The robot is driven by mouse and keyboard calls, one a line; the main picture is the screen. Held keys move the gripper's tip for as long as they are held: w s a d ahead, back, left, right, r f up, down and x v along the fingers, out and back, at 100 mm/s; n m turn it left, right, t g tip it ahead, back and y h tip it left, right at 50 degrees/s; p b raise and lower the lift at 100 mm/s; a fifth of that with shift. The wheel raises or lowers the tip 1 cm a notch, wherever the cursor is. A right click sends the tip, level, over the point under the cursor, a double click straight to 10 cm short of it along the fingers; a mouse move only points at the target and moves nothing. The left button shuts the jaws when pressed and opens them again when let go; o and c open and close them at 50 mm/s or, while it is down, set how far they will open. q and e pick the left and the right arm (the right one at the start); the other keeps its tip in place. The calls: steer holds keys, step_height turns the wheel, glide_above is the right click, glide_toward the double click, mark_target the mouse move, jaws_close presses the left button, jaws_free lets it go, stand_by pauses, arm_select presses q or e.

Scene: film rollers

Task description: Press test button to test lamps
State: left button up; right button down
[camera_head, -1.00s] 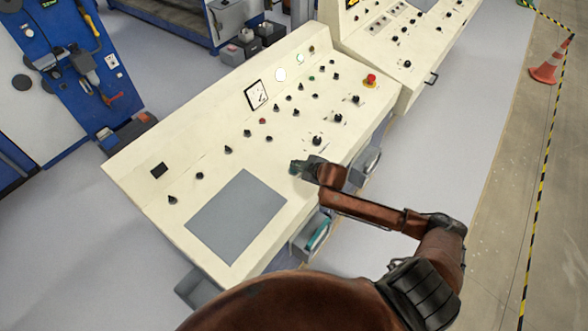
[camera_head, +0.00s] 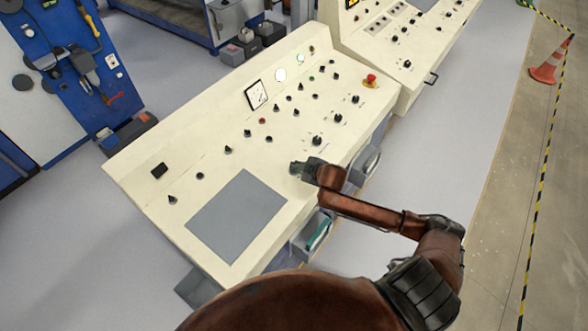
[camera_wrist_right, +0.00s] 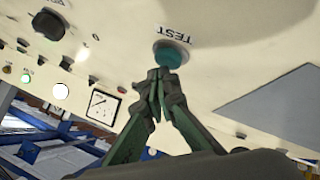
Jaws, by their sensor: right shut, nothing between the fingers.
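The test button (camera_wrist_right: 168,55) is a round teal button on the cream panel in the right wrist view, beside the printed word TEST (camera_wrist_right: 174,34). My right gripper (camera_wrist_right: 158,76) is shut and empty, its fingertips right at the button's near edge. I cannot tell if they touch it. In the head view my right gripper (camera_head: 296,167) is over the front part of the console (camera_head: 150,160) and hides the button. My left gripper is not in view.
Several dark knobs cover the slope, with a gauge (camera_head: 257,94) and a red emergency stop (camera_head: 371,80). A grey plate (camera_head: 237,216) lies left of my gripper. A second console (camera_head: 400,45) stands behind.

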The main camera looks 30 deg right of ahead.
steer(key=shift+f, duration=0.5)
stand_by(0.6)
steer(key=shift+r+p, duration=0.9)
steer(key=shift+p, duration=0.15)
steer(key=shift+r, duration=0.1)
steer(key=r+p, duration=0.1)
steer(key=p, duration=0.1)
steer(key=r+p, duration=0.1)
steer(key=r, duration=0.1)
steer(key=r+p, duration=0.2)
steer(key=shift+s+d+p, duration=0.15)
steer(key=shift+s+p, duration=0.15)
steer(key=shift+p, duration=0.05)
steer(key=shift+f, duration=0.1)
